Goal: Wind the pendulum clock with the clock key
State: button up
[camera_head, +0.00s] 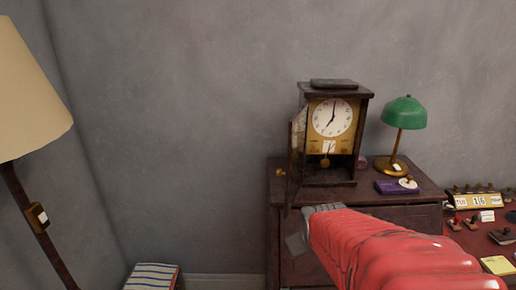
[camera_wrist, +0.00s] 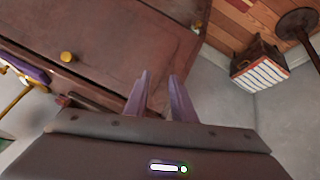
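The pendulum clock (camera_head: 330,146) stands upright on the dark wooden cabinet, with a white dial, a brass lower panel and a pendulum bob. Its glazed door (camera_head: 298,150) stands open to the left. I cannot make out the clock key for sure; a small brass piece (camera_head: 280,172) shows left of the clock, too small to identify. My gripper (camera_head: 322,209) is in front of the cabinet, below the clock and apart from it. In the wrist view my gripper (camera_wrist: 161,84) has its two fingers apart with nothing between them.
The cabinet (camera_head: 400,213) also bears a green lamp (camera_head: 404,113) and a purple box (camera_head: 392,187) right of the clock. Its brass knob (camera_wrist: 68,57) shows in the wrist view. A crate of striped books (camera_wrist: 262,72) stands on the floor. A floor lamp (camera_head: 28,95) stands at left.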

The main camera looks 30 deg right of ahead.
jog(key=w+d+r+n+t+h, duration=0.1)
jog(key=w+d+n+t+h, duration=0.15)
jog(key=d, duration=0.35)
jog(key=w+d+r+n+t+h, duration=0.1)
jog(key=w+d+n+t, duration=0.15)
jog(key=d, duration=0.45)
jog(key=w+r+n+t, duration=0.4)
jog(key=r+n, duration=0.3)
jog(key=r, duration=0.3)
jog(key=shift+a+n+t+h, duration=0.3)
jog(key=shift+a+t+h, duration=0.1)
jog(key=shift+t, duration=0.3)
jog(key=shift+w, duration=0.15)
